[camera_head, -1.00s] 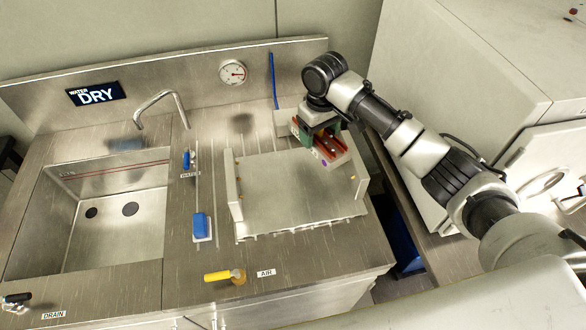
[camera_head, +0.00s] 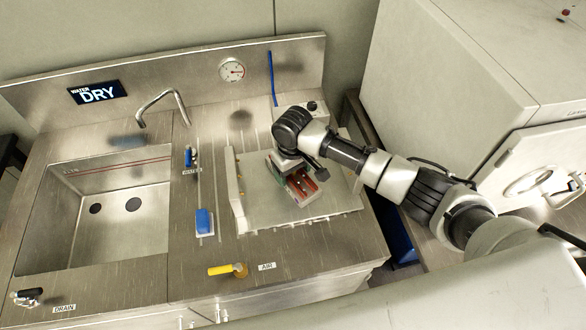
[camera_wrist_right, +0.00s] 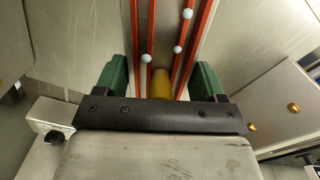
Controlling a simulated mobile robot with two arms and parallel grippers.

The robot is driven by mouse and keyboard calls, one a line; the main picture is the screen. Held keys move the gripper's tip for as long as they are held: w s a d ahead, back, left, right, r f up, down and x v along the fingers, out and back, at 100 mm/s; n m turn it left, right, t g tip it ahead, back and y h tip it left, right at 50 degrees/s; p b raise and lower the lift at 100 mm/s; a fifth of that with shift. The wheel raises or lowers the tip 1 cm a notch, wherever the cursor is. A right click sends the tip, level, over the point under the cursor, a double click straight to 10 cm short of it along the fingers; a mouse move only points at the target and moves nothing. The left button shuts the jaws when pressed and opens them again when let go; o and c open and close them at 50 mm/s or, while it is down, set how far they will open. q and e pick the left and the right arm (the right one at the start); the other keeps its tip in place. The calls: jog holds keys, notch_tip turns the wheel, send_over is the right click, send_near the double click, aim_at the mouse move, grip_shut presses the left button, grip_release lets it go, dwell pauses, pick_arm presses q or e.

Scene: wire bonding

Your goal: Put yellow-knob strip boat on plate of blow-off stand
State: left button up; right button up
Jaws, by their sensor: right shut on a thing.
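In the right wrist view, the green fingers of the gripper (camera_wrist_right: 160,78) stand either side of the yellow knob (camera_wrist_right: 160,83). The red rails (camera_wrist_right: 199,42) run away from it, with small pale balls on them. My left gripper is not in view.
The stand has a raised left wall (camera_head: 234,190) and brass studs at its sides. A sink (camera_head: 90,220) is farther left. A large pale cabinet (camera_head: 460,80) stands at right.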

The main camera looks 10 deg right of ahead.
jog(key=o, duration=1.1)
jog(key=shift+f, duration=0.1)
jog(key=shift+o, duration=0.2)
notch_tip(320, 180, up, 12)
jog(key=shift+r+b, duration=0.15)
jog(key=shift+b, duration=0.4)
